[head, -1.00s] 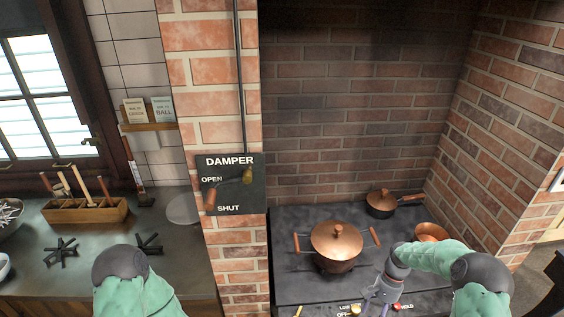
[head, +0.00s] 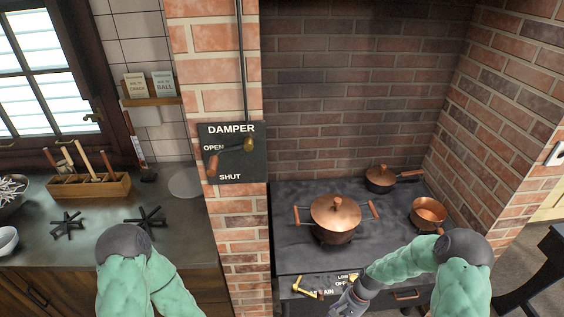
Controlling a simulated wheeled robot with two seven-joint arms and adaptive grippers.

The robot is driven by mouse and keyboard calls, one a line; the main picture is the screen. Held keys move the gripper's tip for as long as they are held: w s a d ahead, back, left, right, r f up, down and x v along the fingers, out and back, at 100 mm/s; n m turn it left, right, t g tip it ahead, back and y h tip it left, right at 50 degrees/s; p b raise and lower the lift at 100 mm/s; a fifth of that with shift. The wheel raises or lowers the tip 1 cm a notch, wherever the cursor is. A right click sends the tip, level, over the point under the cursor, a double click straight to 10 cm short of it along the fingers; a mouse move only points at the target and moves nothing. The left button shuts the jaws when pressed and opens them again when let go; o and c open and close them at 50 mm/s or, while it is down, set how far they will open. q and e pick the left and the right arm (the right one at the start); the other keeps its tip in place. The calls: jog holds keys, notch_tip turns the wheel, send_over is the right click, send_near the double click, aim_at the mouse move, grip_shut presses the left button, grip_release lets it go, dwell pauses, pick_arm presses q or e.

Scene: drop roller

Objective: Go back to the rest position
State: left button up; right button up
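My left arm (head: 124,245) is in the lower left of the head view, in front of the counter; its gripper is out of the picture. My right arm (head: 405,262) reaches in from the lower right, bent to the left. Its gripper (head: 346,302) is at the bottom edge, in front of the stove's front panel. Its fingers are mostly cut off or hidden, so I cannot tell whether it is open or shut, and no held thing shows.
The stove (head: 292,254) bears a lidded copper pot (head: 336,216), a small lidded pan (head: 380,180) and an open copper pan (head: 428,212). A damper plate (head: 233,170) is on the brick pillar. The counter (head: 100,235) holds a wooden utensil box (head: 90,186).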

jog(key=s+a+f+n+t+b, duration=0.1)
jog(key=s+a+f, duration=0.1)
jog(key=s+a, duration=0.3)
jog(key=s+a+f+n+t+b, duration=0.1)
jog(key=s+a, duration=0.3)
jog(key=s, duration=0.6)
jog(key=shift+a+f+n, duration=0.35)
jog(key=shift+f+n, duration=0.05)
jog(key=shift+f, duration=0.15)
